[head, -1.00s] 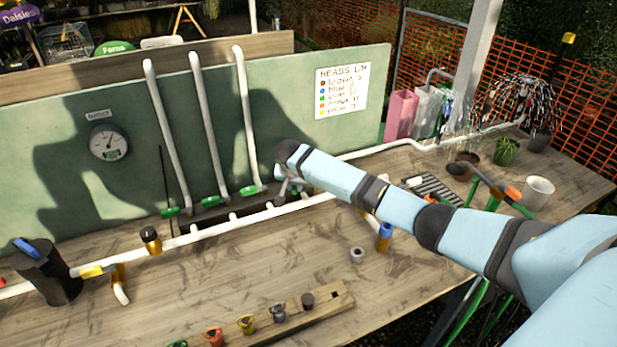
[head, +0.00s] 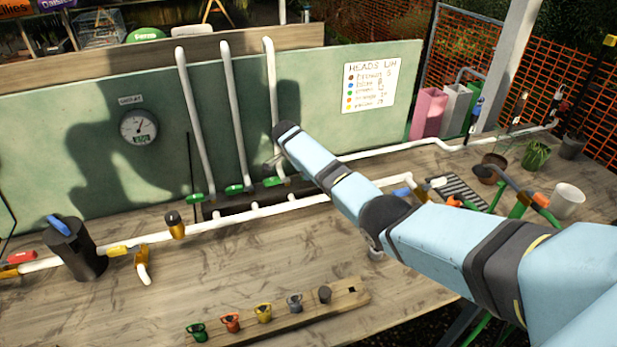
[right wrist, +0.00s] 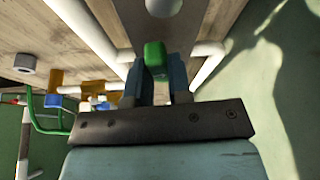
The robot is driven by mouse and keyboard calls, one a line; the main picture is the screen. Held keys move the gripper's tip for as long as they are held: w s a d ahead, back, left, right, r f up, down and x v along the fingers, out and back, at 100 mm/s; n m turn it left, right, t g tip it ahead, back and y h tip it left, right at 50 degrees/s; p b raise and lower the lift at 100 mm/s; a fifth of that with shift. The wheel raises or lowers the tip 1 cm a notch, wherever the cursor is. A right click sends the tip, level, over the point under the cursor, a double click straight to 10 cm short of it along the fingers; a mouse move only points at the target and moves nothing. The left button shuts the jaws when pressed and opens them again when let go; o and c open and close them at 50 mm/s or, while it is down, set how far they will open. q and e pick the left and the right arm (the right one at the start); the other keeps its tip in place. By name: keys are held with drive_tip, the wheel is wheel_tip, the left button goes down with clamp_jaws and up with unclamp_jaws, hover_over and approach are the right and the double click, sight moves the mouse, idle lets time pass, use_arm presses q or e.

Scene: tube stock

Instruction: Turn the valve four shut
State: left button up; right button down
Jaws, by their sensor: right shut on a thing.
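Several green valve handles sit low on the white upright pipes: a left one (head: 195,199), a middle one (head: 234,189) and a right one (head: 272,181) show in the head view. My right gripper is mostly hidden behind its own arm there, beside the third upright pipe. In the right wrist view my right gripper (right wrist: 156,66) is shut on a green valve handle (right wrist: 155,51), with a blue-grey finger on each side. I cannot tell which valve number it is or how far it is turned. My left gripper is not in view.
A round gauge (head: 139,126) and a written notice (head: 368,88) are on the green board. A wooden strip with coloured caps (head: 350,291) lies in front. A black cylinder (head: 85,262) stands left.

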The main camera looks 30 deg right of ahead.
drive_tip(key=shift+w+d+f+m+b, duration=0.1)
drive_tip(key=shift+w+m+b, duration=0.2)
drive_tip(key=shift+m+b, duration=0.25)
drive_tip(key=shift+m, duration=0.25)
drive_tip(key=c, duration=1)
unclamp_jaws()
drive_tip(key=shift+d, duration=0.1)
drive_tip(key=shift+c, duration=0.2)
drive_tip(key=shift+w+a+r, duration=0.1)
drive_tip(key=shift+a+r, duration=0.15)
drive_tip(key=shift+r, duration=0.15)
drive_tip(key=v, duration=1.3)
drive_tip(key=shift+w+b, duration=0.25)
drive_tip(key=shift+b, duration=0.2)
drive_tip(key=shift+d+r, duration=0.1)
